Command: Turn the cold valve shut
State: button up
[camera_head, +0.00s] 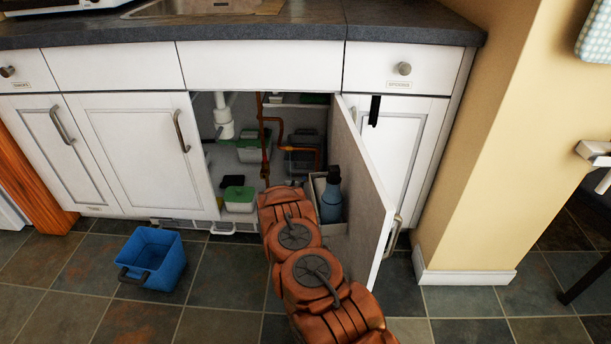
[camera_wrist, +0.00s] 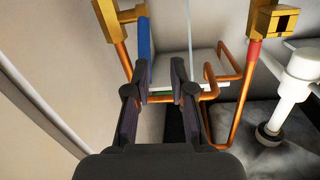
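The cold valve is a brass fitting (camera_wrist: 130,14) with a blue lever (camera_wrist: 145,38), at upper left in the wrist view. The lever hangs down roughly along its copper pipe. My gripper (camera_wrist: 161,72) is open, its two dark fingers apart with nothing held between them. The left fingertip overlaps the lever's lower end; I cannot tell whether they touch. A second brass valve (camera_wrist: 272,20) with a red band on its pipe is at upper right. In the head view my arm reaches into the open sink cupboard, and my gripper and the cold valve cannot be made out.
The open cupboard door (camera_head: 366,190) stands close right of my arm. Inside are a blue bottle (camera_head: 330,197) in a bin, green-lidded boxes (camera_head: 239,197) and a white drain pipe (camera_head: 223,117). A blue bucket (camera_head: 152,258) stands on the floor at left.

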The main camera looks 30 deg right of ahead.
jog(key=shift+h, duration=0.5)
jog(key=w+d, duration=0.1)
jog(key=d, duration=0.1)
jog(key=w+d+b, duration=0.1)
jog(key=d, duration=0.1)
jog(key=w+d+b, duration=0.1)
jog(key=d, duration=0.1)
jog(key=shift+w, duration=0.1)
jog(key=shift+x, duration=0.8)
grip_shut()
